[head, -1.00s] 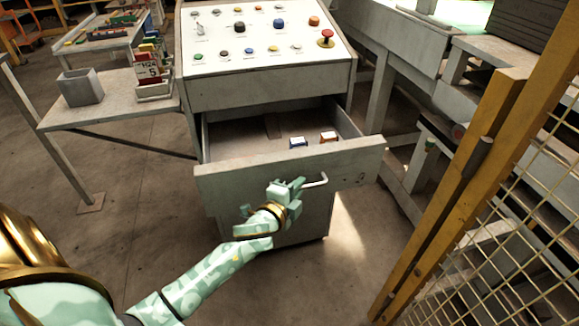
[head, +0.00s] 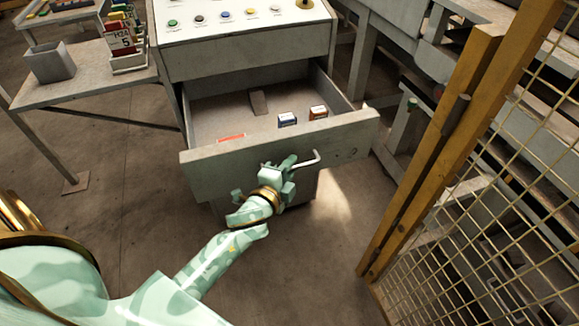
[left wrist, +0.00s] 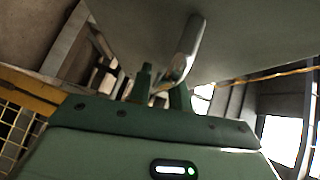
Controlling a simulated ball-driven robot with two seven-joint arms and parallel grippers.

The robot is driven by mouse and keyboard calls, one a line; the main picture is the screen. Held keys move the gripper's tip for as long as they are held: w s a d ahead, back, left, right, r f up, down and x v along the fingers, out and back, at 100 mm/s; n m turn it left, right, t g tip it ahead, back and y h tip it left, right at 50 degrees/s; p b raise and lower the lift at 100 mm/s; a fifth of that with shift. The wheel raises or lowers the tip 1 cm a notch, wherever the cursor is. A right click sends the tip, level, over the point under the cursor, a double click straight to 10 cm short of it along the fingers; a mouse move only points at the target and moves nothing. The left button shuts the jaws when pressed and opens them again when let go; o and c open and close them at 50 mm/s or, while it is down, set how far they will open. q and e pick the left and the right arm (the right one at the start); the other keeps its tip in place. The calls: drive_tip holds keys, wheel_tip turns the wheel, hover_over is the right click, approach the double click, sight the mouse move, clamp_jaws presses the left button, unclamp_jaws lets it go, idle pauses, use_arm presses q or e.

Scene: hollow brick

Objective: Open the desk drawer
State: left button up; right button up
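The desk drawer (head: 225,174) is pulled well out of the desk (head: 245,62), with its inside showing. Its pale bar handle (head: 309,161) is on the front panel. My left gripper (head: 287,166) is at the left part of this handle. In the left wrist view the gripper's two fingers (left wrist: 162,92) stand apart with the handle (left wrist: 186,50) running between them, close to the drawer's front. The fingers' exact contact is partly hidden. My right gripper is not in view.
In the drawer are a blue box (head: 287,119), an orange box (head: 318,112) and a red item (head: 231,138). A yellow mesh fence (head: 440,150) stands close on the right. A side table (head: 85,85) with a grey bin (head: 50,64) is at the left. Floor in front is clear.

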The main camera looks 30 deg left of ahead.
use_arm(q)
drive_tip(key=s+d+r+p, duration=0.1)
drive_tip(key=s+r, duration=0.1)
drive_tip(key=s, duration=1.4)
drive_tip(key=shift+r, duration=0.25)
drive_tip(key=shift+s+d+f, duration=0.1)
drive_tip(key=shift+s, duration=0.05)
